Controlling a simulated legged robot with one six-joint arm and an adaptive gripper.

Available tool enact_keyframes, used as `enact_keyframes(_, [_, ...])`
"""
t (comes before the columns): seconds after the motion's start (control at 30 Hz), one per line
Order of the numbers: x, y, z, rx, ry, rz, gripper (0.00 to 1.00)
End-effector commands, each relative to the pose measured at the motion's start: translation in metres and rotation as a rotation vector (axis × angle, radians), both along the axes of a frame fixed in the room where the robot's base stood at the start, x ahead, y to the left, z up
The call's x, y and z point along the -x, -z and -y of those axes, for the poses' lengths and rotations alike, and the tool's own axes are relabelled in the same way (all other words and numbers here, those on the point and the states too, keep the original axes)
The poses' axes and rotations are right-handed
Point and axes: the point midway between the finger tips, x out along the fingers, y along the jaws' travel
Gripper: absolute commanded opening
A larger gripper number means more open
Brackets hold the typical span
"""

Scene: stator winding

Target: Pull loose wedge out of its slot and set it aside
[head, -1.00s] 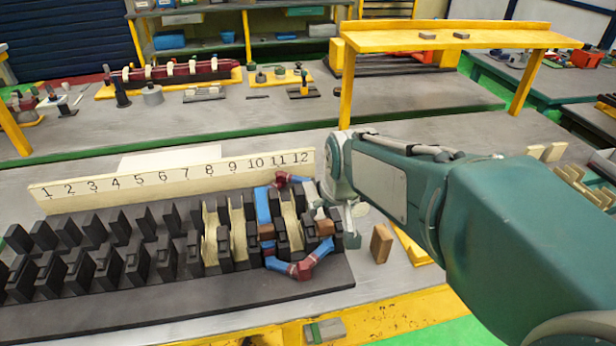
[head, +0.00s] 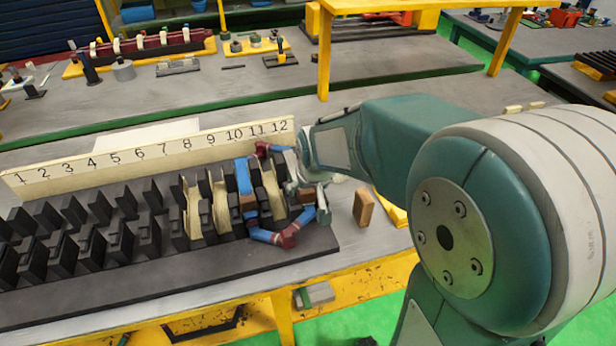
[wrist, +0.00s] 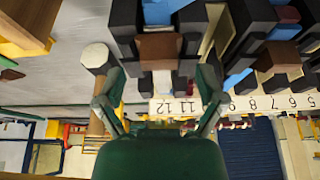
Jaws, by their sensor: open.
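A brown wedge (head: 307,197) sits in a dark slot at the right end of the stator block (head: 180,277), by the number 12. In the wrist view this wedge (wrist: 160,47) shows between dark teeth, beyond my fingertips. My gripper (head: 309,198) is at this slot; in the wrist view it (wrist: 160,85) is open, with one finger on each side of the wedge's teeth. I cannot tell whether the fingers touch anything. A second brown wedge (head: 248,203) sits in a slot further left, with a blue strip beside it.
Blue and dark red coil ends (head: 287,237) loop around the slots under my gripper. A brown block (head: 363,207) stands on the table to the right. A number board (head: 150,160) runs behind the stator. In the wrist view a pale-headed mallet (wrist: 96,58) lies near the left finger.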

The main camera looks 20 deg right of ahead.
Motion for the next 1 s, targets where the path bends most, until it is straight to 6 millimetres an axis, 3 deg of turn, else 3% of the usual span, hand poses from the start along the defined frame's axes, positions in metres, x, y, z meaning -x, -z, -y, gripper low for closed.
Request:
enact_keyframes(0.2, [-0.008,0.020,-0.001,0.001,0.000,-0.001,0.89])
enact_keyframes(0.53, [-0.010,0.023,-0.001,0.001,0.000,0.000,0.89])
enact_keyframes(0.57, [-0.010,0.023,-0.001,0.001,0.000,0.000,0.80])
enact_keyframes(0.7, [-0.009,0.023,-0.001,0.001,0.000,0.000,0.17])
enact_keyframes(0.73, [-0.009,0.023,-0.001,0.001,0.000,0.000,0.06])
enact_keyframes(0.77, [-0.009,0.023,-0.001,0.001,0.000,-0.001,0.00])
enact_keyframes(1.0, [-0.008,0.025,0.000,0.001,0.000,-0.005,0.00])
